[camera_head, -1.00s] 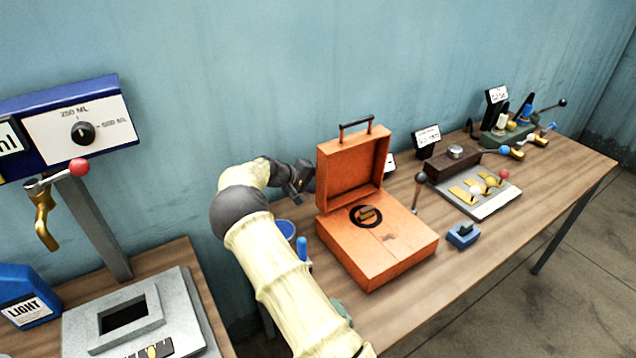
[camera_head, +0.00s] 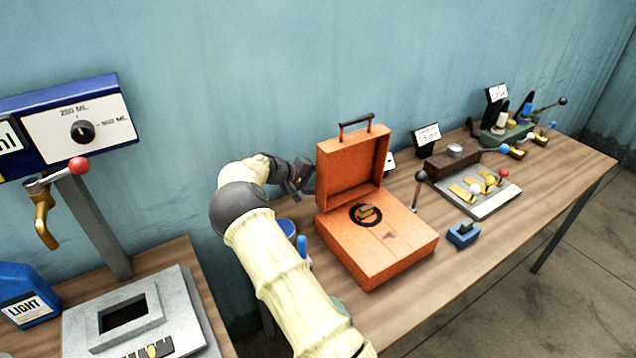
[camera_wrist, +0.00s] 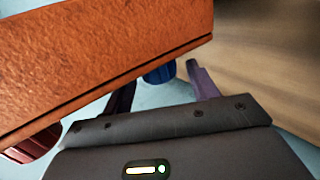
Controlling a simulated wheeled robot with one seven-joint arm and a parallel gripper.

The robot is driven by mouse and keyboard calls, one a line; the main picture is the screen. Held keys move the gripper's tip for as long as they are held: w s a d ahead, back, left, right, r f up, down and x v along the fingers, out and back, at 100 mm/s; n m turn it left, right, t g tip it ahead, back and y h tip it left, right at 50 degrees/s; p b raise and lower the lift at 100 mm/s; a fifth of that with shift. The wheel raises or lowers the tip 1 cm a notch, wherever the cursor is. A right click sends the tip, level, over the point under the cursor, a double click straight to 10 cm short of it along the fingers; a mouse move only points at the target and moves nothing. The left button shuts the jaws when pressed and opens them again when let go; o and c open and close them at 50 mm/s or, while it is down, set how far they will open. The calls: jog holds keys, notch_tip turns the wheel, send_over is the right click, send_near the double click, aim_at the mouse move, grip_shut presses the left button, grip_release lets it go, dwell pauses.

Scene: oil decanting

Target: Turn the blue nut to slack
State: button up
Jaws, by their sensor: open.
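In the wrist view a blue ridged round part (camera_wrist: 160,73), which looks like the blue nut, pokes out below the edge of the orange case (camera_wrist: 110,55). Much of it is hidden by the case. My gripper (camera_wrist: 158,86) is open, with one dark finger on each side of the blue part. I cannot tell whether they touch it. In the head view my gripper (camera_head: 304,180) is behind the left side of the open orange case (camera_head: 375,245), and the nut is hidden there.
A red ridged part (camera_wrist: 35,145) shows at the wrist view's lower left. On the wooden table (camera_head: 500,270) are a blue block (camera_head: 463,235), a grey plate with levers (camera_head: 490,205) and a sign (camera_head: 427,138). A blue cup (camera_head: 287,227) is beside my arm.

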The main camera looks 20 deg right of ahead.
jog(key=b+v, duration=0.2)
jog(key=v, duration=1.5)
jog(key=shift+b, duration=0.3)
jog(key=shift+f, duration=0.15)
jog(key=s+d+f+m+g+y+p, duration=0.1)
jog(key=s+d+y, duration=0.2)
jog(key=s, duration=0.2)
jog(key=s+d+f+y, duration=0.2)
jog(key=s+d+y, duration=0.1)
jog(key=s, duration=0.3)
jog(key=s+a+y+p, duration=0.1)
jog(key=s+a+y, duration=0.1)
jog(key=s, duration=1)
jog(key=s+a+t+y+p, duration=0.1)
jog(key=s+a, duration=0.3)
jog(key=s, duration=0.7)
jog(key=shift+s+r+m+t+y, duration=0.3)
jog(key=shift+s+r+m+y, duration=0.1)
jog(key=shift+y, duration=0.5)
jog(key=shift+c, duration=0.2)
